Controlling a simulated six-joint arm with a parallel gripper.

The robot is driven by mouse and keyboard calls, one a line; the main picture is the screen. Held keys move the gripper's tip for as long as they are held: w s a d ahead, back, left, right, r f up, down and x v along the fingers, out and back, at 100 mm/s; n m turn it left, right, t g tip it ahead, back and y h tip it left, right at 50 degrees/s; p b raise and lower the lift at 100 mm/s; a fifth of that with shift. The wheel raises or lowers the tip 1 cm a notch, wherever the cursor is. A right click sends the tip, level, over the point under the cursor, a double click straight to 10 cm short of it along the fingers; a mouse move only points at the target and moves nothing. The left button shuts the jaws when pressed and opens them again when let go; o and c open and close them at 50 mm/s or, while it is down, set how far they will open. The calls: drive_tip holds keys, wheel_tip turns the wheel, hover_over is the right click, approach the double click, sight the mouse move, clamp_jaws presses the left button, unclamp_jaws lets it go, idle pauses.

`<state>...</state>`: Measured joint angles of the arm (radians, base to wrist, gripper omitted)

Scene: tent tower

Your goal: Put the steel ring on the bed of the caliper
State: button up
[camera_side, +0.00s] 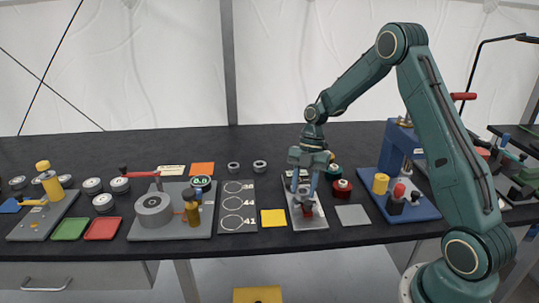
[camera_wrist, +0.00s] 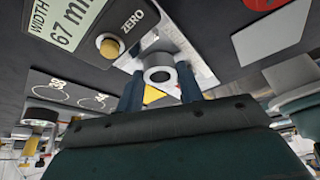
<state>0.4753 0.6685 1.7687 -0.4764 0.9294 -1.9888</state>
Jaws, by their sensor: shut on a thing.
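The steel ring (camera_wrist: 160,76) is a short grey cylinder with a dark hole. In the wrist view it sits between the fingertips of my gripper (camera_wrist: 160,90), which is shut on it. Behind it lies the pale bed of the caliper (camera_wrist: 201,72), with a brass knob marked ZERO and a display reading WIDTH 67 mm (camera_wrist: 66,22). In the side view my gripper (camera_side: 306,201) points down over the caliper's pale plate (camera_side: 316,222) and hides part of it. I cannot tell whether the ring touches the bed.
Left of the caliper are a yellow square (camera_side: 273,218) and a grey board with marked circles (camera_side: 238,223). To the right are a grey square (camera_side: 352,215), a red round thing (camera_side: 341,189) and a blue press (camera_side: 396,160). Two rings (camera_side: 260,166) stand behind.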

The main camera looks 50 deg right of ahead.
drive_tip(key=shift+f, duration=0.1)
drive_tip(key=o, duration=1)
drive_tip(key=shift+o, duration=0.2)
drive_tip(key=v, duration=1.2)
